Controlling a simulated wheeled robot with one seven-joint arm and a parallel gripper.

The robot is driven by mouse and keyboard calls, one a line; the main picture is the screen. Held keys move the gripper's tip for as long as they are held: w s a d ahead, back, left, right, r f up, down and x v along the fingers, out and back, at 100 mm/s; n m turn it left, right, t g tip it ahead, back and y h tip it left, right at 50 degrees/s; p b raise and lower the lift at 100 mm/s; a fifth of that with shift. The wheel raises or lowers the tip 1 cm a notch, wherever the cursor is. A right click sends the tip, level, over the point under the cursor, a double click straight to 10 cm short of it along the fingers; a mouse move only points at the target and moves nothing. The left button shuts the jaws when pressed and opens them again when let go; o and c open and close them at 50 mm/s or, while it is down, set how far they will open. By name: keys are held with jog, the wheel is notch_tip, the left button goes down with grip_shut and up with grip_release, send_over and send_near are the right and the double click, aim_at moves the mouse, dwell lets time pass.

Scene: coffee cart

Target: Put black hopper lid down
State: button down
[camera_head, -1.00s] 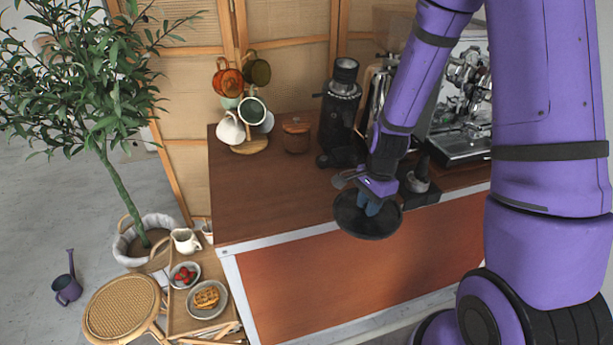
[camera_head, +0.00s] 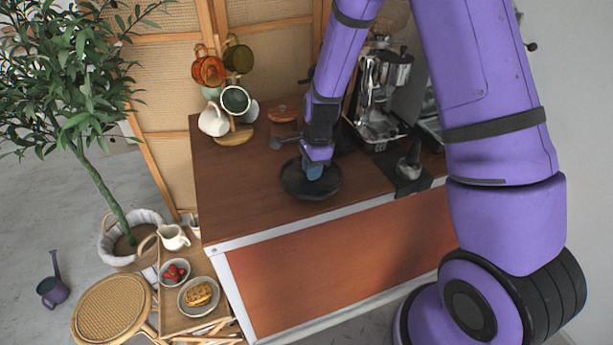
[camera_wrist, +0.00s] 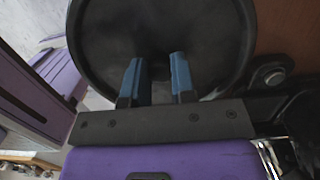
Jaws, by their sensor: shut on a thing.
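The black hopper lid (camera_head: 328,187) is a round, dark, shallow disc over the front part of the brown counter top in the head view. My gripper (camera_head: 314,172) points down into its middle and is shut on it. In the wrist view the lid (camera_wrist: 225,40) fills the upper middle, and my two blue fingertips (camera_wrist: 158,70) reach onto it with a gap between them. What the fingers pinch is hard to see. I cannot tell whether the lid touches the counter or hangs just above it.
A mug tree (camera_head: 235,135) with several mugs and a wooden-lidded jar (camera_head: 283,122) stand behind on the counter (camera_head: 240,205). An espresso machine (camera_head: 385,95) and a tamper on a black mat (camera_head: 408,165) are to the right. The counter left of the lid is clear.

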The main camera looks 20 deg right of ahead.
jog(key=shift+w+a, duration=0.5)
jog(key=shift+w, duration=0.2)
jog(key=shift+f, duration=1.8)
jog(key=shift+f, duration=0.15)
jog(key=c, duration=0.9)
grip_release()
jog(key=shift+c, duration=0.2)
notch_tip(320, 180, up, 12)
jog(key=d, duration=0.1)
jog(key=shift+d+r, duration=0.25)
